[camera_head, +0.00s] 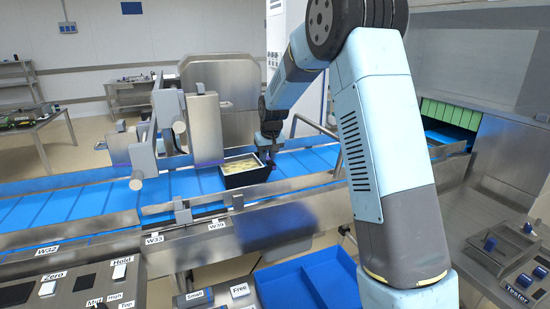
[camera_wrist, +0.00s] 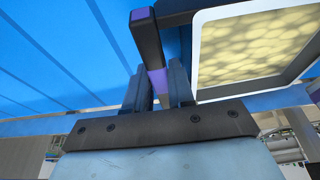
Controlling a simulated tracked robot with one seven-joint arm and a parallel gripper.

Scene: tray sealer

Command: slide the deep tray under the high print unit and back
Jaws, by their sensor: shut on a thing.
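The deep tray (camera_head: 246,179) is black with a pale rim and yellowish contents, and it sits on the blue conveyor belt. In the wrist view the tray (camera_wrist: 198,45) fills the upper right. My gripper (camera_head: 268,157) is at the tray's right far side. In the wrist view my gripper (camera_wrist: 158,85) is shut on a dark upright piece with purple marks beside the tray; its join to the tray is not clear. A grey print unit (camera_head: 207,128) stands over the belt just left of the tray. Which of the grey heads is the high one I cannot tell.
A grey bracketed head (camera_head: 142,160) hangs over the belt farther left. Metal rails (camera_head: 110,238) labelled W32, W33 and W39 edge the belt. The belt (camera_head: 85,201) is clear at left. Blue bins (camera_head: 312,278) and button panels (camera_head: 85,287) lie in front.

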